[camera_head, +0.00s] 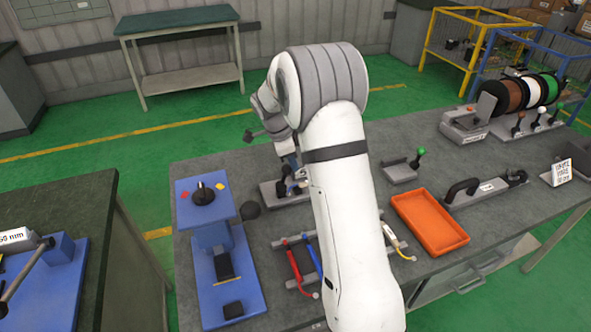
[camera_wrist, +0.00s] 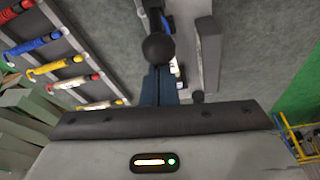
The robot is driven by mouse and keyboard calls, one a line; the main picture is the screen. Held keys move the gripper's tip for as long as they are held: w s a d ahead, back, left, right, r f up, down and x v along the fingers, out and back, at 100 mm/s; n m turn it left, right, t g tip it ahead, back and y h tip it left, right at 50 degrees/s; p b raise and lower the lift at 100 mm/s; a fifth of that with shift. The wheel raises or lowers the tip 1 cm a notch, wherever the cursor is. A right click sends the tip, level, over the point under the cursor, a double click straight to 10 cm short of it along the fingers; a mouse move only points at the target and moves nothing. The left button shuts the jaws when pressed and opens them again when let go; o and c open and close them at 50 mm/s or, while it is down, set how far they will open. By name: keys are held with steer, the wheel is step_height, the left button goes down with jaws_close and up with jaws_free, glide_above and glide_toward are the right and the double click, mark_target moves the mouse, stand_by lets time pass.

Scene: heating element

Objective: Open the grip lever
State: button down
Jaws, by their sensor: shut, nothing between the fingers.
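A lever with a round black knob (camera_wrist: 158,47) is in the middle of the wrist view, right at the tips of my gripper's dark fingers (camera_wrist: 158,80). I take this to be the grip lever, but cannot be sure. My gripper (camera_head: 292,172) is over this fixture, partly hidden behind my arm. Its fingers are shut and empty. Whether they touch the knob cannot be told.
A blue fixture (camera_head: 220,265) stands to the left. A rack of coloured handles (camera_head: 292,262) is in front, also in the wrist view (camera_wrist: 60,60). To the right are an orange tray (camera_head: 430,222), a green-knobbed lever (camera_head: 418,156) and a black-handled fixture (camera_head: 463,188). Bare workbench lies between them.

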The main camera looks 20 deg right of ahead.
steer(key=shift+a+h+b, duration=0.9)
steer(key=shift+a+b, duration=0.05)
steer(key=shift+b, duration=0.25)
steer(key=shift+a+r+b, duration=0.15)
steer(key=shift+a+b, duration=0.15)
steer(key=shift+b, duration=0.2)
steer(key=shift+a+r, duration=0.1)
steer(key=shift+r, duration=0.05)
